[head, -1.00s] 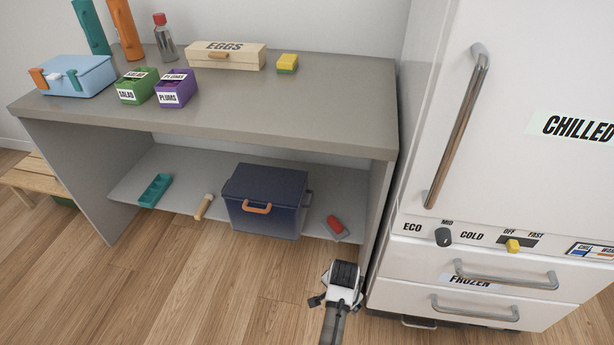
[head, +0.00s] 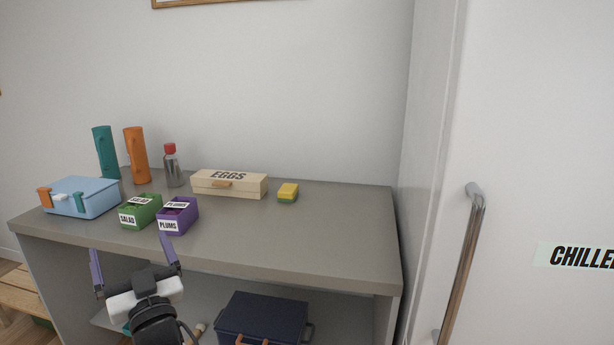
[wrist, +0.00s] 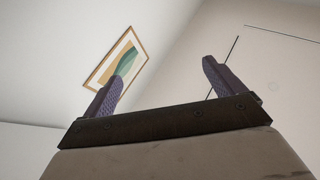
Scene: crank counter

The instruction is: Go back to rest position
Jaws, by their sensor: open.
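My gripper (head: 134,266) is in the lower left of the head view, in front of the counter's front edge. Its two purple-grey fingers are spread apart and point up, with nothing between them. In the wrist view the fingers (wrist: 161,82) are also wide apart and empty. Behind them show a framed picture (wrist: 118,62) on a wall and pale surfaces.
The grey counter (head: 330,240) holds a blue box (head: 85,198), a green SALAD box (head: 140,212), a purple PLUMS box (head: 178,216), an EGGS box (head: 228,184), a sponge (head: 288,192) and bottles. A navy cooler (head: 262,318) sits below. The fridge (head: 540,140) stands right.

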